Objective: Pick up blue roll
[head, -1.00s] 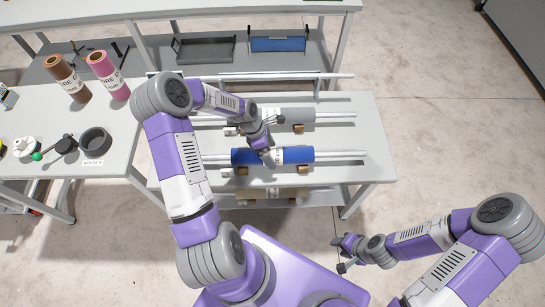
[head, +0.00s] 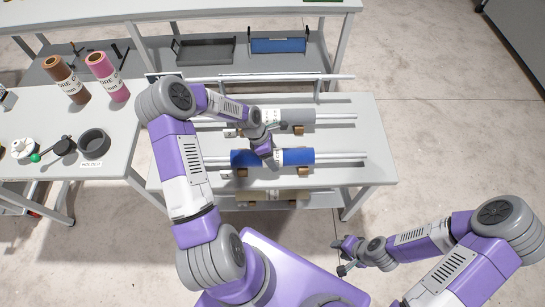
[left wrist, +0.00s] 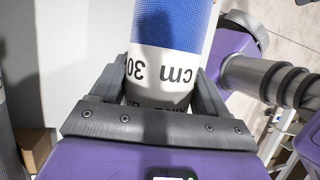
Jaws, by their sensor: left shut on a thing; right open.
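The blue roll (head: 298,156) lies across the front of the white table on a pale bar, in the head view. My left gripper (head: 274,164) is over the middle of it, reaching down from behind. In the left wrist view the blue roll (left wrist: 176,22) has a white band with "cm 30" printed on it, and the left gripper's fingers (left wrist: 163,92) stand on either side of this band, shut on it. My right gripper (head: 341,256) is open and empty, low at the right, away from the table.
A grey roll (head: 290,116) lies on another bar behind the blue one. Small wooden blocks (head: 303,172) stand by the bars. A side table at left holds a brown roll (head: 66,80), a pink roll (head: 107,77) and a black round holder (head: 94,143). Floor at right is clear.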

